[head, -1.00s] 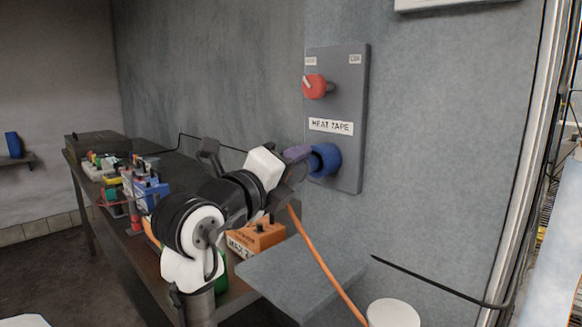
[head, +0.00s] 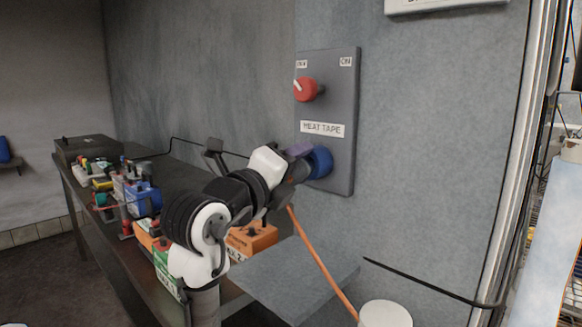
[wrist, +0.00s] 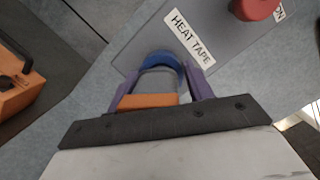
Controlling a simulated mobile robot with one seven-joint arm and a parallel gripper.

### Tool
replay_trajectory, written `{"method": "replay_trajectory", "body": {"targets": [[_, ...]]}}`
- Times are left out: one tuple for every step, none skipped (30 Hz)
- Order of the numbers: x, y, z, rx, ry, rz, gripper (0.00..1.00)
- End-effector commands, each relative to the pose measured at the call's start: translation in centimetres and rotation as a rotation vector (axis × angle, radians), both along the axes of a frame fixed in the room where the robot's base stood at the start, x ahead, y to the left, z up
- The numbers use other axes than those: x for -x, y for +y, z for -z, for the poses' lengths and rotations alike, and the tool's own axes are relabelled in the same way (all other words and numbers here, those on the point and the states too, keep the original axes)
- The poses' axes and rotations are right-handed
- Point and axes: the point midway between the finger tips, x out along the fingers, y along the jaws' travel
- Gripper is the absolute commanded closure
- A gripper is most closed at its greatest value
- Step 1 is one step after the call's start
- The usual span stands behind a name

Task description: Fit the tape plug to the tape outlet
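The tape outlet (head: 321,162) is a round blue socket low on the grey wall panel marked HEAT TAPE. It also shows as a blue ring in the wrist view (wrist: 164,57). My gripper (head: 301,158) is at the outlet, its purple fingers (wrist: 163,70) on either side of the tape plug (wrist: 157,82). The plug has a grey body and an orange rear end, and its front meets the blue ring. How deep it sits in the outlet is hidden. An orange cable (head: 318,255) hangs down from the gripper.
A red rotary switch (head: 305,89) sits above the outlet on the panel (head: 340,110). A grey shelf (head: 290,275) and white cylinder (head: 385,313) lie below. An orange box (head: 252,238) and several other items crowd the bench at left.

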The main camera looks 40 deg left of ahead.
Motion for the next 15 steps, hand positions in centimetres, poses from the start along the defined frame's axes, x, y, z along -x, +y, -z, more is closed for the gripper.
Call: {"method": "replay_trajectory", "body": {"targets": [[-0.05,-0.01,0.04,0.000,0.001,0.000,0.42],[-0.07,-0.01,0.04,0.001,0.002,0.001,0.38],[-0.07,-0.01,0.05,0.001,0.002,0.001,0.33],[-0.07,-0.01,0.05,0.001,0.002,0.001,0.33],[-0.07,0.00,0.06,0.001,0.002,0.001,0.33],[-0.07,-0.01,0.06,0.001,0.002,0.001,0.33],[-0.07,-0.01,0.06,0.001,0.002,0.001,0.33],[-0.06,-0.01,0.06,0.001,0.003,0.001,0.33],[-0.07,0.00,0.10,0.001,0.003,0.001,0.33],[-0.06,0.00,0.10,0.001,0.003,0.001,0.33],[-0.02,-0.01,0.11,0.001,0.003,0.001,0.33],[0.11,-0.01,0.14,0.001,0.003,0.001,0.33],[0.27,-0.01,0.17,0.001,0.003,0.001,0.33],[0.50,-0.03,0.22,0.001,0.003,0.001,0.33],[0.92,-0.05,0.29,0.000,0.002,0.000,0.33]]}}
